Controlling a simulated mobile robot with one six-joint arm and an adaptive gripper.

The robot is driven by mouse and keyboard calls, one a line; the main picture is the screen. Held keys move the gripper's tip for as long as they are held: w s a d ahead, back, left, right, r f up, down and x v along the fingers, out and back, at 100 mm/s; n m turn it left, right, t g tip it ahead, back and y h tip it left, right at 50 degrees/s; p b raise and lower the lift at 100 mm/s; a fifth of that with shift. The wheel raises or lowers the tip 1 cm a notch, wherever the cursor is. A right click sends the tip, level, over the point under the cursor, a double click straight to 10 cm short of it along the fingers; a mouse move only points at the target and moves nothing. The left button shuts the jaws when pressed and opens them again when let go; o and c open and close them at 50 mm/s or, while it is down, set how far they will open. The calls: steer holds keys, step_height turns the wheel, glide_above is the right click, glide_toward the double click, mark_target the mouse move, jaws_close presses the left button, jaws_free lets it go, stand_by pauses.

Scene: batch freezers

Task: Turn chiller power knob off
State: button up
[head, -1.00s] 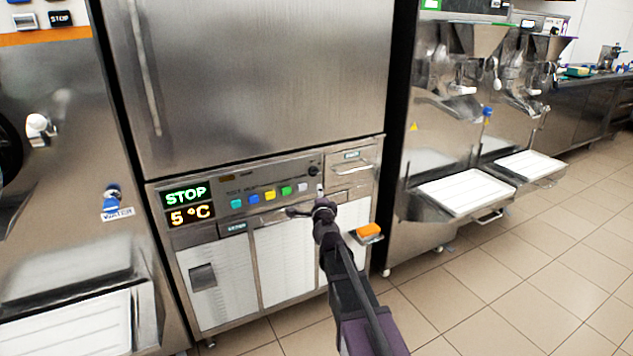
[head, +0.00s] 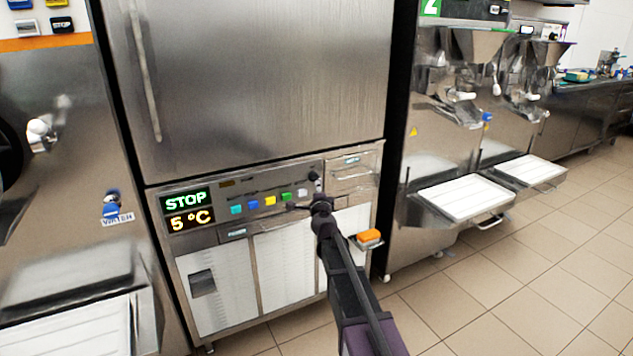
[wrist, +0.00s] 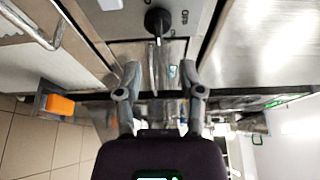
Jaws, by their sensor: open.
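The chiller (head: 260,240) is a steel cabinet with a control panel (head: 250,186) below its large door. A small black round knob (head: 313,176) sits at the panel's right end. In the wrist view the black knob (wrist: 158,21) is near the top middle, ahead of and between the fingertips. My gripper (head: 317,204) is in front of the panel, just below the knob in the head view. In the wrist view my gripper (wrist: 160,72) is open and empty, apart from the knob. The display (head: 188,210) reads STOP and 5 °C.
Coloured buttons (head: 268,200) line the panel left of the knob. An orange block (head: 369,236) sits on a small ledge at the chiller's lower right. Machines with white trays (head: 468,198) stand to the right. The tiled floor (head: 500,290) is clear.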

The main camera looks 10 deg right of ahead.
mark_target(316, 179)
steer(key=w, duration=0.7)
steer(key=shift+w+d, duration=0.25)
steer(key=shift+w, duration=0.1)
steer(key=shift+c, duration=0.2)
steer(key=shift+w, duration=0.1)
jaws_close()
